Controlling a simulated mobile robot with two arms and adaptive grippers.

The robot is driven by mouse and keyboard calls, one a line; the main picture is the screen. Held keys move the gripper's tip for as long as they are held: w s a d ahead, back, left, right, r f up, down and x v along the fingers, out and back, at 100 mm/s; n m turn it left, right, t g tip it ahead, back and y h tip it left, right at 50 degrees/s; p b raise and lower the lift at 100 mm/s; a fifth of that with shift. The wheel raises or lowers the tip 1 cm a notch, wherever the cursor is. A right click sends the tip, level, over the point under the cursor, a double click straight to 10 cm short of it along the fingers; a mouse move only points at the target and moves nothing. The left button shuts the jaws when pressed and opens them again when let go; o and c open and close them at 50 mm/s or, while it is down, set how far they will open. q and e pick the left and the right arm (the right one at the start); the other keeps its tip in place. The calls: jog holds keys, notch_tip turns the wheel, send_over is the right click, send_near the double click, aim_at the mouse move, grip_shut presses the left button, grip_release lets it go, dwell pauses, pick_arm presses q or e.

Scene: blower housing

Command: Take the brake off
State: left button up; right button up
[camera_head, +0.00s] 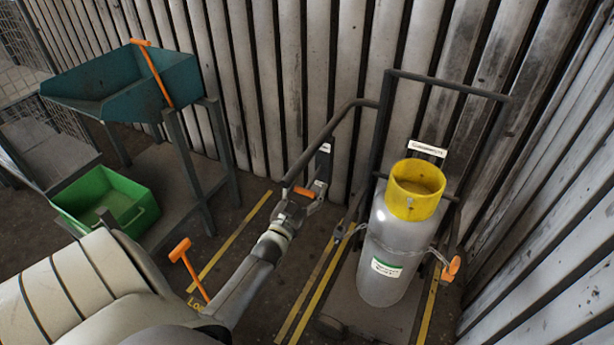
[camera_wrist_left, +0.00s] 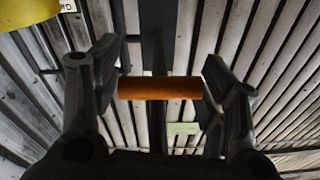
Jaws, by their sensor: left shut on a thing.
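An orange handle (camera_head: 304,191) shows at my left gripper (camera_head: 306,200), beside the gas cylinder trolley (camera_head: 383,120). A dark upright post runs behind the bar. How the handle joins the trolley is hidden by the gripper. I cannot tell from its look whether it is the brake. My right gripper is not in view.
A grey cylinder (camera_head: 388,240) with a yellow collar (camera_head: 416,190) stands on the trolley, with an orange knob (camera_head: 451,268) at its right. Another orange handle (camera_head: 180,251) stands lower left. A teal hopper (camera_head: 130,85) and green bin (camera_head: 108,198) are left. Corrugated walls close the corner.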

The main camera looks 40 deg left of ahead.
aim_at(308, 186)
pick_arm(q)
notch_tip(308, 186, up, 3)
jog(key=shift+w+a+r+p, duration=0.1)
jog(key=shift+p, duration=0.55)
jog(key=shift+w+a+r+p, duration=0.1)
jog(key=shift+w+r+p, duration=0.1)
jog(key=shift+r+p, duration=0.3)
jog(key=shift+w+r+p, duration=0.15)
jog(key=shift+r+p, duration=0.2)
jog(key=shift+r, duration=0.1)
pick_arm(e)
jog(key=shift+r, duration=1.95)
pick_arm(q)
jog(key=shift+f, duration=0.2)
jog(key=shift+c, duration=0.2)
jog(key=o, duration=1.4)
jog(key=shift+s, duration=0.15)
jog(key=shift+f, duration=0.1)
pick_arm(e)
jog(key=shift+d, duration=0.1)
